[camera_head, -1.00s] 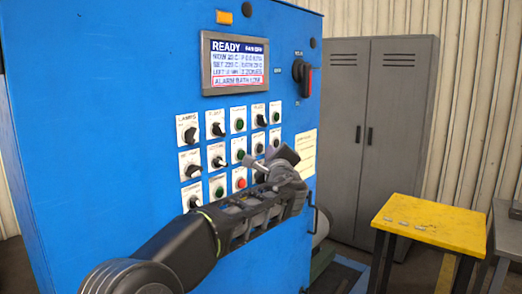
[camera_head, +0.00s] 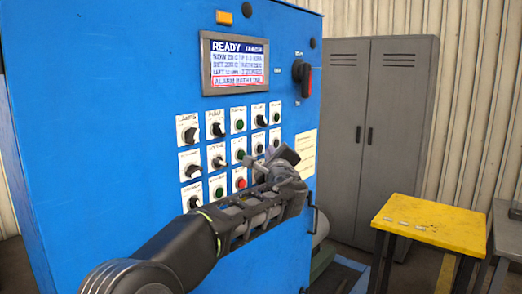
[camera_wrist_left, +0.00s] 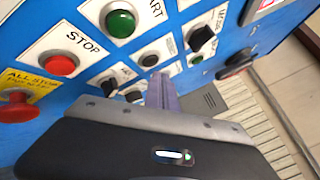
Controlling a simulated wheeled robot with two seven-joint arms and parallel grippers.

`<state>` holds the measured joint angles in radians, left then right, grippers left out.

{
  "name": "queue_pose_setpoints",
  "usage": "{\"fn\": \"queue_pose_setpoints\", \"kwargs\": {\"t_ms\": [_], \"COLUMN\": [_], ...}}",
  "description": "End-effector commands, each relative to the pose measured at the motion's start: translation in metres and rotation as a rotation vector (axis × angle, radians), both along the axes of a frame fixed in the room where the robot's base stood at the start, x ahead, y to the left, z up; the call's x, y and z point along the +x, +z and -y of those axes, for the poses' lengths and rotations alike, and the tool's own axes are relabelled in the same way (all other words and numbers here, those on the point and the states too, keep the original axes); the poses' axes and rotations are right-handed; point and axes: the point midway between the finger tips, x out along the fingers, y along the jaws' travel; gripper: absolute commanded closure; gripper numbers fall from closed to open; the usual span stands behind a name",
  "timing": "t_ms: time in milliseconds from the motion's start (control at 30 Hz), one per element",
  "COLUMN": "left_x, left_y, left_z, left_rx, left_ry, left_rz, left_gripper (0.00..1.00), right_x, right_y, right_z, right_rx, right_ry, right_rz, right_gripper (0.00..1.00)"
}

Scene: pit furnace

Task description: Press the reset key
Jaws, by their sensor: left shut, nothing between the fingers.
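The blue cabinet's control panel (camera_head: 229,113) carries rows of knobs and buttons on white plates. I cannot read which one is labelled reset. In the left wrist view a black round button (camera_wrist_left: 151,60) sits just beyond my fingers, below a green button (camera_wrist_left: 120,23) whose label ends in "ART". A red STOP button (camera_wrist_left: 61,65) is left of it. My left gripper (camera_head: 247,161) is shut and empty, its fingertips close in front of the panel's lower rows; I cannot tell whether they touch. It also shows in the left wrist view (camera_wrist_left: 162,88). It hides some lower-right controls. My right gripper is not in view.
A display (camera_head: 235,63) above the panel reads READY, with a red alarm line. A red ALL STOP button (camera_wrist_left: 17,106) is near STOP. A grey locker (camera_head: 390,130) and a yellow table (camera_head: 432,220) stand at right.

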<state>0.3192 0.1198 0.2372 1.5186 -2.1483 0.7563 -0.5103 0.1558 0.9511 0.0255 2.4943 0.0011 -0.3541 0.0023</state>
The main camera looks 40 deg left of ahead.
Motion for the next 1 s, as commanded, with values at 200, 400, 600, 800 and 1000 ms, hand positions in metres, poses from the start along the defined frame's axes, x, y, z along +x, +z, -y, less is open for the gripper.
{"fn": "queue_pose_setpoints", "kwargs": {"t_ms": [200, 400, 600, 800, 1000], "left_x": [0.0, 0.0, -0.0001, -0.0002, -0.0001], "left_y": [0.0, 0.0, -0.0005, -0.0006, 0.0004], "left_z": [0.0, 0.0, -0.0016, -0.0071, -0.0082], "left_rx": [0.0, 0.0, 0.0, -0.001, 0.001], "left_ry": [0.0, 0.0, 0.0, 0.0, -0.001], "left_rz": [0.0, 0.0, 0.0, 0.001, 0.0], "left_gripper": [1.0, 1.0, 1.0, 1.0, 1.0], "right_x": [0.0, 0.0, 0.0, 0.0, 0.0], "right_y": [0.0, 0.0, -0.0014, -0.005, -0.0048], "right_z": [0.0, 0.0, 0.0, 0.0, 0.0], "right_rx": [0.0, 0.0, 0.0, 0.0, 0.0], "right_ry": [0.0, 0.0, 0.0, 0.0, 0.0], "right_rz": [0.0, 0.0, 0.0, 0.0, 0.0], "right_gripper": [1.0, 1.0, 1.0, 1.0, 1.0]}}
